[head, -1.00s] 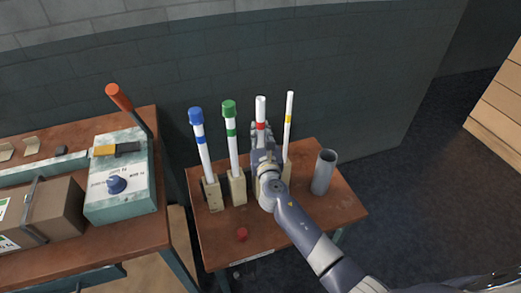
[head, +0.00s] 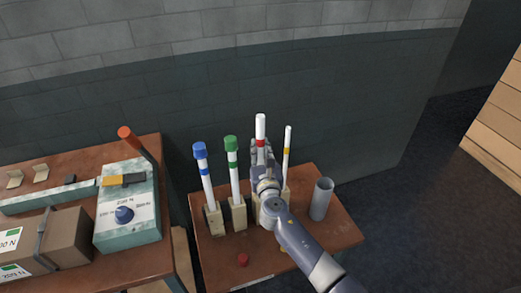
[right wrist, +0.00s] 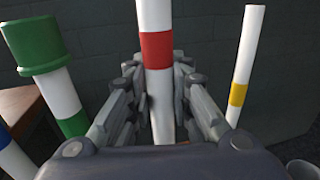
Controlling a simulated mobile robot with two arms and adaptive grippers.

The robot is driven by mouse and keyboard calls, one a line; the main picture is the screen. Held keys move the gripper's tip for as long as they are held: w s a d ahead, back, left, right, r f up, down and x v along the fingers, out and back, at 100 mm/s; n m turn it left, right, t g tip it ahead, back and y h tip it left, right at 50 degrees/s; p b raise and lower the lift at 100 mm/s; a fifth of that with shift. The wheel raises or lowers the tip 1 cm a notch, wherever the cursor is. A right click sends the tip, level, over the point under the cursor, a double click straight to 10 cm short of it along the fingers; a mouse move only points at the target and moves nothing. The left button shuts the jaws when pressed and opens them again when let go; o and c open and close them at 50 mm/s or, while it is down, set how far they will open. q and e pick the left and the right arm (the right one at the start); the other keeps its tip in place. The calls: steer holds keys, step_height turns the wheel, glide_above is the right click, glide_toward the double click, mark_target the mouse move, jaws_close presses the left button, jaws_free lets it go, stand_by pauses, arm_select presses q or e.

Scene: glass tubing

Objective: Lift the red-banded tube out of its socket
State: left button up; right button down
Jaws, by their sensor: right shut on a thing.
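The red-banded tube (head: 260,128) is white, upright and without a cap, third from the left in the row. My right gripper (head: 262,152) is shut around it below the red band. In the right wrist view the tube (right wrist: 154,15) stands between the two fingers, with the red band just above them. Its top now stands higher than the yellow-banded tube's top. Its lower end and socket are hidden behind my gripper and arm in the head view, so I cannot tell whether the end is clear. My left gripper is not in view.
Blue-capped (head: 204,172), green-capped (head: 233,165) and thin yellow-banded (head: 287,142) tubes stand close by. A grey cylinder (head: 321,198) stands to the right on the table (head: 215,270). A red cap (head: 243,260) lies in front. A lever device (head: 125,213) sits on the left bench.

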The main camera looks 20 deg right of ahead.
mark_target(260, 116)
step_height(260, 116, up, 14)
steer(key=p, duration=1.2)
steer(key=shift+f+p, duration=0.2)
steer(key=shift+p, duration=0.15)
steer(key=shift+r, duration=0.8)
